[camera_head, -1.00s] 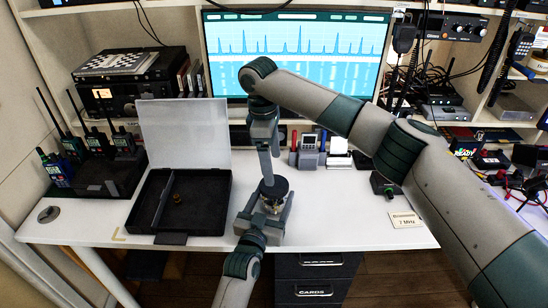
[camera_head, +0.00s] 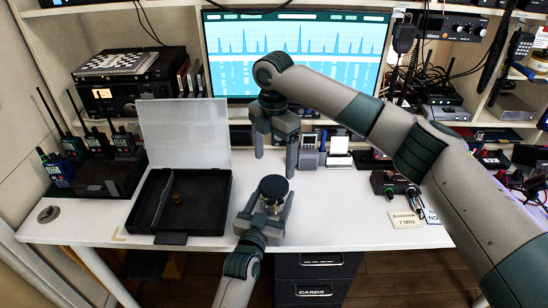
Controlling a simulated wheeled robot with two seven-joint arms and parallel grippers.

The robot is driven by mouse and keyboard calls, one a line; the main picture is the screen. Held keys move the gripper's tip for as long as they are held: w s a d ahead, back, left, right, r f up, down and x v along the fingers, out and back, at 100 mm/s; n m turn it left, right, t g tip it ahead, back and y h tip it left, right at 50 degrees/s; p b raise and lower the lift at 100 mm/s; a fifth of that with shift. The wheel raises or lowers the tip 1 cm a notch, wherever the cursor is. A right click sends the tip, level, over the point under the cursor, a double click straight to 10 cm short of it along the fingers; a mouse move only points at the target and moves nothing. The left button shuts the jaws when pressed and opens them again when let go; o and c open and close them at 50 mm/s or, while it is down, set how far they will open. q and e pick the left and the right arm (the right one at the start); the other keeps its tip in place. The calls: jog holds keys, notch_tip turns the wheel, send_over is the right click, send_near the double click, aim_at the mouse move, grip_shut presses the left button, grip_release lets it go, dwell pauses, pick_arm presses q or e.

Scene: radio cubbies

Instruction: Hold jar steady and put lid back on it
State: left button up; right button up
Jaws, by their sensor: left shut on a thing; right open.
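The jar (camera_head: 271,203) stands on the white desk right of the black case, mostly hidden by my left gripper. A dark round lid (camera_head: 273,185) sits on top of the jar and looks about level; whether it is fully seated I cannot tell. My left gripper (camera_head: 269,208) is shut around the jar's body from the front. My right gripper (camera_head: 276,165) is open and empty above and behind the jar, its fingers pointing down, apart from the lid.
An open black case (camera_head: 208,233) with a raised pale lid and a small brown item lies to the left. A monitor (camera_head: 297,40) stands at the back. Small cards (camera_head: 406,220) and a black device (camera_head: 390,184) lie to the right. The desk between is clear.

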aim_at(274, 184)
jog(key=shift+f, duration=0.15)
jog(key=shift+f, duration=3.85)
jog(key=c, duration=1.1)
jog(key=shift+o, duration=0.2)
jog(key=m, duration=1.1)
jog(key=shift+m, duration=0.3)
jog(key=m, duration=0.6)
jog(key=shift+m, duration=0.3)
jog(key=m, duration=0.6)
jog(key=o, duration=1.2)
